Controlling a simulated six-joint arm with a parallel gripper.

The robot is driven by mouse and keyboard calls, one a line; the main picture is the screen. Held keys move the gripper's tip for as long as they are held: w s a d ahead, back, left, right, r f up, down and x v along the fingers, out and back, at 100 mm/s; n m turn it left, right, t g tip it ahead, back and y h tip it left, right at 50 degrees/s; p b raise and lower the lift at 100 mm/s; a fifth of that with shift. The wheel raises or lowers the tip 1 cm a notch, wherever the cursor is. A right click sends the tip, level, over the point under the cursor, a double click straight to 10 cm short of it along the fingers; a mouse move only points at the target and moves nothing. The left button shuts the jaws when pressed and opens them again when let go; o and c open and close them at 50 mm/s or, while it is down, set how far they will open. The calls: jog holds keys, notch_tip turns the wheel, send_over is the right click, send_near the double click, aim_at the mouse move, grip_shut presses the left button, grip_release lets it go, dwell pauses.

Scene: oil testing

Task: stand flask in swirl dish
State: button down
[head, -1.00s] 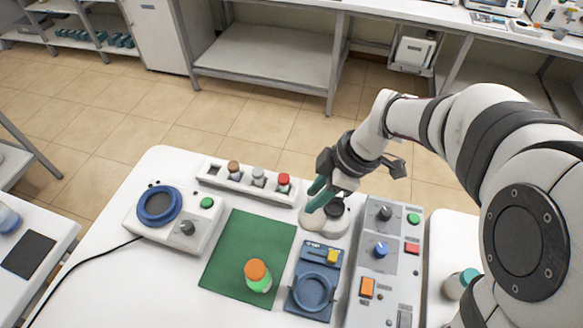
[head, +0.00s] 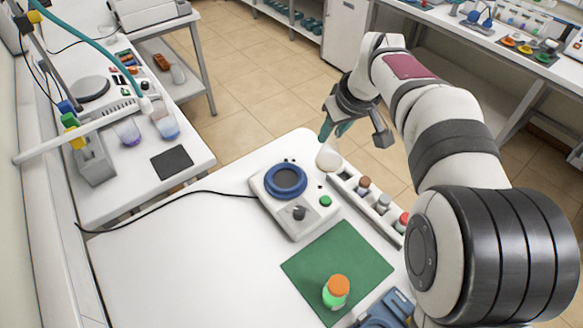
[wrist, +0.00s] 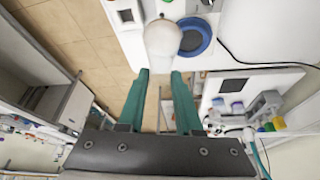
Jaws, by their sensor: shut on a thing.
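My gripper (head: 334,133) has green fingers shut on a pale, cream-white flask (head: 328,157). The flask hangs below the fingertips, over the far edge of the white table, behind and right of the swirl dish. The swirl dish (head: 301,188) is a blue ring with a dark centre on a white unit with a black knob and a green button. It looks empty. In the wrist view the flask (wrist: 162,42) is ahead of the fingertips (wrist: 160,74), and the dish's blue ring (wrist: 207,35) shows just right of it.
A rack (head: 350,196) with several capped vials stands right of the swirl unit. A green mat (head: 310,265) holds an orange-capped bottle (head: 336,291). A black cable (head: 165,205) crosses the table, whose left part is clear.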

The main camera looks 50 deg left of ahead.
jog(key=s+a+f, duration=0.5)
jog(key=a+f, duration=0.3)
jog(key=f, duration=0.2)
jog(key=shift+s+a+f, duration=0.2)
jog(key=shift+s+a, duration=0.1)
jog(key=shift+a, duration=0.05)
jog(key=c, duration=0.6)
grip_release()
jog(key=shift+f, duration=0.1)
